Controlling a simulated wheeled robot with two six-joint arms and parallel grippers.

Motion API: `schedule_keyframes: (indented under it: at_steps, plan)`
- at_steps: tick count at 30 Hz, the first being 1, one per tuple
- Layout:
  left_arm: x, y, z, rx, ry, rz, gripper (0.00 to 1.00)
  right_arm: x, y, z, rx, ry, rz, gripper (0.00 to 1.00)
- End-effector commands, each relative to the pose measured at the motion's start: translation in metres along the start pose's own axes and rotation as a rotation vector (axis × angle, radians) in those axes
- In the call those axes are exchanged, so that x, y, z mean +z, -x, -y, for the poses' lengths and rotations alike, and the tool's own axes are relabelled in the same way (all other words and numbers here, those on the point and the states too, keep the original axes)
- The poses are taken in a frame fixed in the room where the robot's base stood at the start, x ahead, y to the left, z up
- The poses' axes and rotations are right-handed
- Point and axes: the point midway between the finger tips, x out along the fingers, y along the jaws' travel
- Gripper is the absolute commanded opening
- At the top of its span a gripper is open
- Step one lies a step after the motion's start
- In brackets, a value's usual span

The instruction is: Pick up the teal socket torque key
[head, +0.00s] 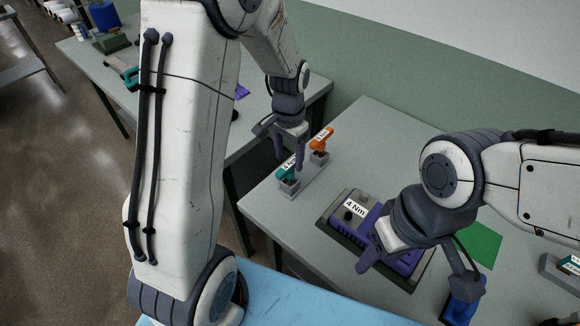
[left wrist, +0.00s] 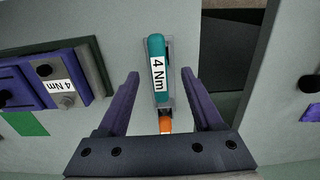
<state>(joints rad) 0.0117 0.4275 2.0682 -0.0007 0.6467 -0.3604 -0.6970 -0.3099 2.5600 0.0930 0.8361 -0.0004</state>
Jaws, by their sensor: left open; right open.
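The teal torque key (head: 288,169) with a white "4 Nm" label stands in a small grey holder (head: 308,184) on the table, beside an orange key (head: 321,139). In the left wrist view the teal key (left wrist: 157,68) lies ahead of and between the fingers, with the orange key (left wrist: 165,125) nearer my palm. My left gripper (head: 290,151) is open and empty just above the teal key; whether it touches cannot be told. It also shows in the left wrist view (left wrist: 162,82). My right gripper (head: 412,276) is open over the dark fixture's right side.
A dark and purple fixture (head: 345,208) labelled "4 Nm" lies right of the holder. A green patch (head: 483,245) and a blue object (head: 463,309) are near my right gripper. Another grey holder (head: 557,270) stands at the right edge. The table behind the orange key is clear.

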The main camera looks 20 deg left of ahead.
Motion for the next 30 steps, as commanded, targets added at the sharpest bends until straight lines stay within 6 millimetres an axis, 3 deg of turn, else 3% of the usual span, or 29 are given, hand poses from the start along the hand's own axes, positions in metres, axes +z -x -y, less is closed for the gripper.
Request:
schedule_keyframes:
  at_steps: [8, 16, 25, 26, 30]
  plan:
    - [0.0, -0.023, -0.001, 0.001, 0.0, 0.003, 0.67, 0.0, 0.006, 0.0, 0.0, 0.0, 0.0, 0.5]
    - [-0.002, -0.061, -0.001, 0.001, 0.001, 0.002, 0.67, -0.001, 0.015, 0.001, 0.0, 0.0, 0.0, 0.5]
    - [-0.002, -0.067, -0.001, 0.0, 0.001, -0.001, 0.67, -0.001, 0.015, 0.001, 0.0, 0.0, 0.0, 0.5]
    - [-0.002, -0.067, -0.001, 0.0, 0.001, -0.001, 0.6, -0.001, 0.015, 0.001, 0.0, 0.0, 0.0, 0.5]
    - [-0.002, -0.067, -0.001, 0.0, 0.001, -0.001, 0.06, -0.001, 0.015, 0.001, 0.0, 0.0, 0.0, 0.5]
